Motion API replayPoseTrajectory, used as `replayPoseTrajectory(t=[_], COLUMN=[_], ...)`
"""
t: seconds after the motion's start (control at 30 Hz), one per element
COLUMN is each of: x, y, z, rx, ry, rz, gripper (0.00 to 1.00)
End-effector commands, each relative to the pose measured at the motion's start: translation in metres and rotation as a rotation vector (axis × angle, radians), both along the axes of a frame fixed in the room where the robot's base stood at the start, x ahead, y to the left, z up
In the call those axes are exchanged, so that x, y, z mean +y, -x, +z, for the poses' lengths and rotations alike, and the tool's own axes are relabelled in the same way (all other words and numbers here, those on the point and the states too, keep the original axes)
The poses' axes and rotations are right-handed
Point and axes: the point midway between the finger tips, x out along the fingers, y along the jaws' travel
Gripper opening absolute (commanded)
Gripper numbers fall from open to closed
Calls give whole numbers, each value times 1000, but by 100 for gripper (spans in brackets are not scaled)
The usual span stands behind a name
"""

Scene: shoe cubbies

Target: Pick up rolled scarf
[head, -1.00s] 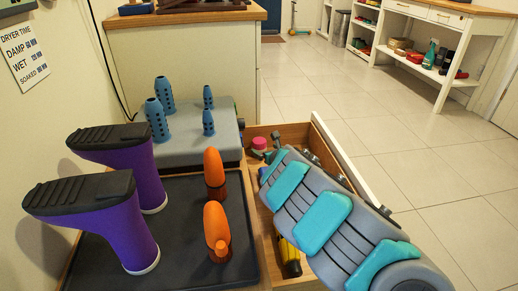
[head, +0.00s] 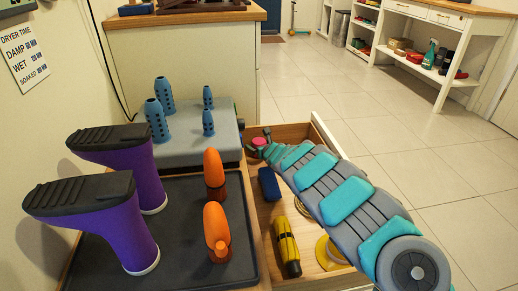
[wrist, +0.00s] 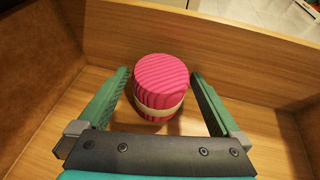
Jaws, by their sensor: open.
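The rolled scarf is a pink ribbed roll with a pale band around it. In the wrist view the rolled scarf (wrist: 161,85) stands upright on the wooden drawer floor, close to the back wall. My gripper (wrist: 158,80) is open, with one green finger on each side of the scarf; I cannot tell whether either finger touches it. In the head view the rolled scarf (head: 259,142) shows small at the drawer's far end, partly hidden by my gripper (head: 268,140).
The open drawer (head: 318,126) also holds a blue item (head: 269,184), a yellow and black item (head: 287,247) and a yellow ring (head: 329,254). The drawer walls stand close around the scarf. Purple boots (head: 105,215) stand upside down on a dark tray to the left.

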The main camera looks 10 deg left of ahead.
Motion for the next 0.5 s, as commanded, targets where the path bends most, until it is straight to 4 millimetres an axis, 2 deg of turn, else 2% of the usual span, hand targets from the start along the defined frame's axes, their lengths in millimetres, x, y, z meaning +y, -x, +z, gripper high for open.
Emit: replayPoseTrajectory(t=[0.23,0.5], x=[0,0], y=[-1,0], z=[0,0], rx=[-1,-1], ry=[0,0], rz=[0,0], gripper=[100,70])
